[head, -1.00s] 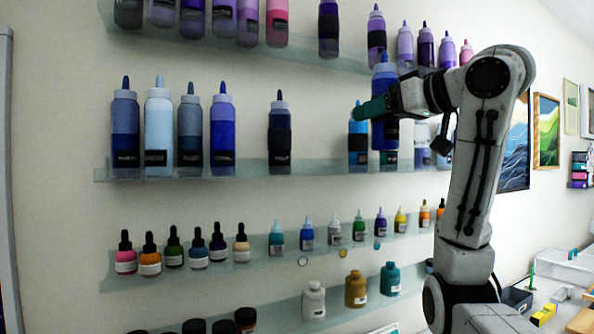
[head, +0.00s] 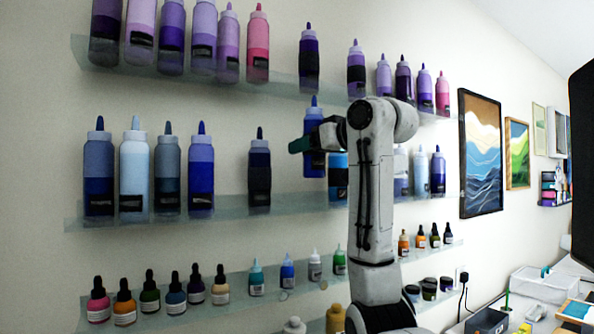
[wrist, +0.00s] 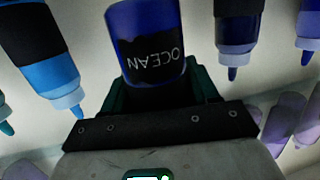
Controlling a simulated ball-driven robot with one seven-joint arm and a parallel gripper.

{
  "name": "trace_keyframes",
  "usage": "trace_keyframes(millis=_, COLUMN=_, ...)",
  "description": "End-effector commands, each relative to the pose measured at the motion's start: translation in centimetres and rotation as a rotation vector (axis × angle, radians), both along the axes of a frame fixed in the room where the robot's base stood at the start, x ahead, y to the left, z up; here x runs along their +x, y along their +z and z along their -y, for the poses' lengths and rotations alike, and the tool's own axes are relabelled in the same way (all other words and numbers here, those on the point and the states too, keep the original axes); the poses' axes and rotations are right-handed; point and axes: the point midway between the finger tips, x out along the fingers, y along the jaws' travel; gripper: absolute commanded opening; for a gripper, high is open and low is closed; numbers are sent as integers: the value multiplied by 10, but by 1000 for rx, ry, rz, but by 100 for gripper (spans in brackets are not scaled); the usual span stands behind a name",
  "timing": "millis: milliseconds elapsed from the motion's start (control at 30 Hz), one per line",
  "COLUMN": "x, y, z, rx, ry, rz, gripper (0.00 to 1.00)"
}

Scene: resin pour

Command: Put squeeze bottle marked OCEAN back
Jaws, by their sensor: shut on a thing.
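The squeeze bottle marked OCEAN (head: 314,140) is deep blue with a dark label. Its white lettering reads upside down in the wrist view (wrist: 152,40). My gripper (head: 312,144) is shut on it, and dark green fingers flank the bottle in the wrist view (wrist: 158,92). The bottle looks roughly upright in the head view, its base appearing above the middle shelf (head: 285,208). It stands in the picture between a dark navy bottle (head: 260,172) and a bright blue bottle (head: 337,178), partly overlapping the latter. Its depth from the wall is unclear.
A bare stretch of middle shelf shows between the navy and bright blue bottles. Several bottles (head: 200,170) stand at left, others (head: 437,172) at right beyond my arm. An upper shelf (head: 275,88) of purple and pink bottles is above; small dropper bottles (head: 172,292) are below.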

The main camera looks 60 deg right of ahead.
Motion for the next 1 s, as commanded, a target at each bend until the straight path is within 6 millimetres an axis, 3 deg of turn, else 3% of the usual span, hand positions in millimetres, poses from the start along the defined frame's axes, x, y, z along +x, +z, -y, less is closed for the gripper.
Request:
trace_keyframes(millis=267, x=44, y=3, z=27, rx=1, ry=0, rz=-2, gripper=30)
trace_keyframes(millis=400, x=41, y=-19, z=26, rx=0, ry=-1, rz=0, gripper=30)
trace_keyframes(millis=1000, x=44, y=-67, z=27, rx=-1, ry=-1, rz=1, gripper=30)
